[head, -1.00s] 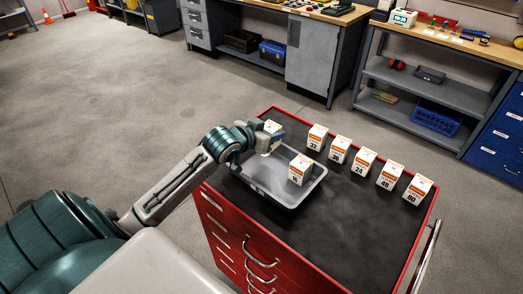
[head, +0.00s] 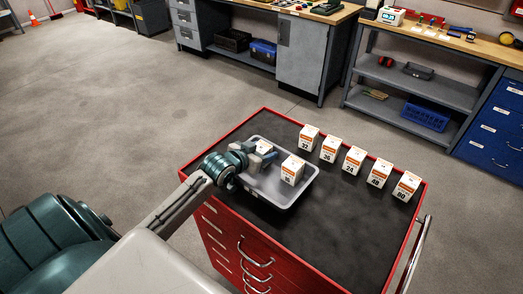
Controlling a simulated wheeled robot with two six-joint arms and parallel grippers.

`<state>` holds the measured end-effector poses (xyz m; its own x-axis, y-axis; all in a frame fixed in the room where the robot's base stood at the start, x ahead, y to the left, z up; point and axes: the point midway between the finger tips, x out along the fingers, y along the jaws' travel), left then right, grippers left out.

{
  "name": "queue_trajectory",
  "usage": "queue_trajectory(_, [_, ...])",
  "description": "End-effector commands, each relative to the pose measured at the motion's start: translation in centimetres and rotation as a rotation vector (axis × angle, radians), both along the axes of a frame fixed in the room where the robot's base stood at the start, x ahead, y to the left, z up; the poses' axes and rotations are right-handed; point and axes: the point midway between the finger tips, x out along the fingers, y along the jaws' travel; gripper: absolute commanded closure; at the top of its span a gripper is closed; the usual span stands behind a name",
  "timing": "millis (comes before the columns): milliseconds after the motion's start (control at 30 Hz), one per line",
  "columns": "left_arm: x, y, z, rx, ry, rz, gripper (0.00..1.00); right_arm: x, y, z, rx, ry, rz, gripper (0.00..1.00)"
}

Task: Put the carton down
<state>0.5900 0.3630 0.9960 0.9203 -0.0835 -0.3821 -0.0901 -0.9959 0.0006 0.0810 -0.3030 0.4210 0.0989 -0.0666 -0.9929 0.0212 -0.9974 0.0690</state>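My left gripper (head: 266,159) is at the far left part of a grey tray (head: 277,201) on the red tool cabinet. A white carton with an orange band (head: 265,147) is at its fingers, partly hidden by them; the gripper appears shut on it. The carton is low, inside the tray's outline; whether its base touches the tray floor is hidden. Another carton, marked 16 (head: 291,171), stands upright in the tray to the right, apart from the held one. My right gripper is not in view.
Several similar cartons stand in a row along the cabinet's far right edge, from carton 32 (head: 308,138) to carton 80 (head: 406,187). The dark top of the red cabinet (head: 330,220) is clear in front of them. A workbench (head: 430,80) stands behind.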

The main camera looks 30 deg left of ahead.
Motion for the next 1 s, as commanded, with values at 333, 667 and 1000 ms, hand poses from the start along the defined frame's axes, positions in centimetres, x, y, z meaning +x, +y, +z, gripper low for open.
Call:
queue_trajectory(333, [0.0, 0.0, 0.2, 0.0, -0.001, 0.0, 0.33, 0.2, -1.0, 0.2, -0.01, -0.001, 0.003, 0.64])
queue_trajectory(667, [-4.0, 0.5, 1.8, 0.009, 0.001, -0.003, 0.33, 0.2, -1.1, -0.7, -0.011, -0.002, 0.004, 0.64])
queue_trajectory(1000, [-8.9, 0.8, 4.0, 0.007, 0.002, -0.004, 0.33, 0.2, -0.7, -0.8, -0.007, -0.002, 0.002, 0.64])
